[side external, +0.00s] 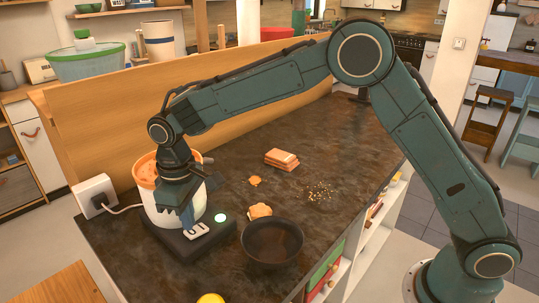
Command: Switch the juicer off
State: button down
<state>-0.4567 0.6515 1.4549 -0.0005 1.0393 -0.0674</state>
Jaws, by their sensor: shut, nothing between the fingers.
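The juicer (148,207) stands at the left end of the dark counter, with a white body, an orange rim and a black base (170,245). A round light (220,218) glows green on the base. A white plate with a dark mark, perhaps the switch (197,233), lies on the base's front part. My gripper (187,228) points down in front of the juicer, shut and empty, with its tips close to the left end of this plate. I cannot tell whether they touch it. My gripper and wrist hide part of the juicer's body.
A white cord runs from the juicer to a wall socket box (97,194) at the left. A black bowl (272,243) stands right of the base, near bread (259,211). Stacked slices (282,159) and crumbs (320,193) lie farther back. A wooden panel (120,128) borders the counter behind.

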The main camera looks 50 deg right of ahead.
aim_at(193, 232)
notch_tip(193, 232, up, 7)
jog(key=shift+f, duration=0.2)
dwell(0.7)
jog(key=shift+r, duration=0.1)
jog(key=s+d+r+m+t, duration=0.3)
jog(key=s+d+r, duration=0.85)
jog(key=d, duration=0.35)
jog(key=s+d+f+m+t, duration=0.1)
jog(key=s+d, duration=0.3)
jog(key=s, duration=0.5)
jog(key=s+d+f+m+t, duration=0.1)
jog(key=s+d, duration=0.3)
jog(key=s, duration=0.5)
jog(key=shift+d+f+m+t, duration=0.15)
jog(key=shift+f+m+t, duration=0.25)
jog(key=shift+f, duration=0.5)
